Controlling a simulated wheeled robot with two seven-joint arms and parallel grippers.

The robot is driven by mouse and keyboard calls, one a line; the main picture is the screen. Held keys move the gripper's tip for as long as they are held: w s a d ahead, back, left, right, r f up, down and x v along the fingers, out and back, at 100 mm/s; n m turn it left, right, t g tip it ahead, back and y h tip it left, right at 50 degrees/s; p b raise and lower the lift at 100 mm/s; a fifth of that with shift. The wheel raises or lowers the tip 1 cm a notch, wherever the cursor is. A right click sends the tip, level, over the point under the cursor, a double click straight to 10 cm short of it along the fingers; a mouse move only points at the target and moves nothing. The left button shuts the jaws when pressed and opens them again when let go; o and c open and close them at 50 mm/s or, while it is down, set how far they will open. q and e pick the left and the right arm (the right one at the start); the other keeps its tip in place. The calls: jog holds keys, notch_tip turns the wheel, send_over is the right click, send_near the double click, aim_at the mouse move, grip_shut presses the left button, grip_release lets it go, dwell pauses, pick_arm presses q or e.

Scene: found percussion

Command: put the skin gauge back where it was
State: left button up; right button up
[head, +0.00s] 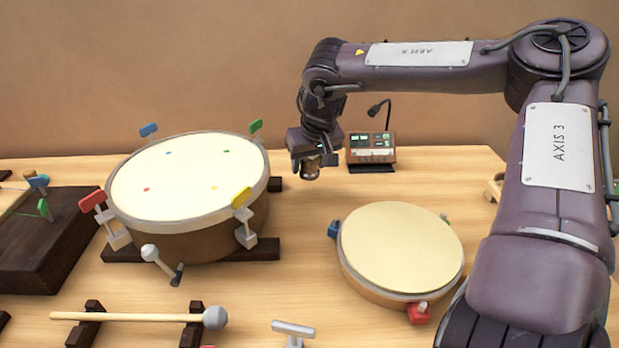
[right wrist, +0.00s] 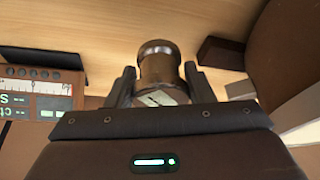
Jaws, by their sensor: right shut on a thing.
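The skin gauge looks like a small brown cylinder with a metallic band. My right gripper (head: 313,158) is shut on the skin gauge (head: 311,172) and holds it upright, between the large drum and the display box. In the right wrist view the skin gauge (right wrist: 158,67) sits between the two dark fingers of the right gripper (right wrist: 160,82). I cannot tell whether its lower end touches the table. My left gripper is not in view.
A large drum (head: 190,180) with coloured keys rests on dark rails at left. A smaller drum (head: 400,245) is at front right. A display box (head: 371,148) with a gooseneck stands behind. A mallet (head: 140,317) lies in front. Table between the drums is clear.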

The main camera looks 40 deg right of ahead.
aim_at(310, 175)
notch_tip(310, 175, down, 4)
jog(key=shift+r, duration=0.2)
jog(key=shift+f, duration=0.25)
pick_arm(q)
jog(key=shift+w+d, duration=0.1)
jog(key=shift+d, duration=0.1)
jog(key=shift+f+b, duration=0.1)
jog(key=shift+b, duration=0.3)
pick_arm(e)
jog(key=shift+f, duration=0.1)
jog(key=o, duration=1.3)
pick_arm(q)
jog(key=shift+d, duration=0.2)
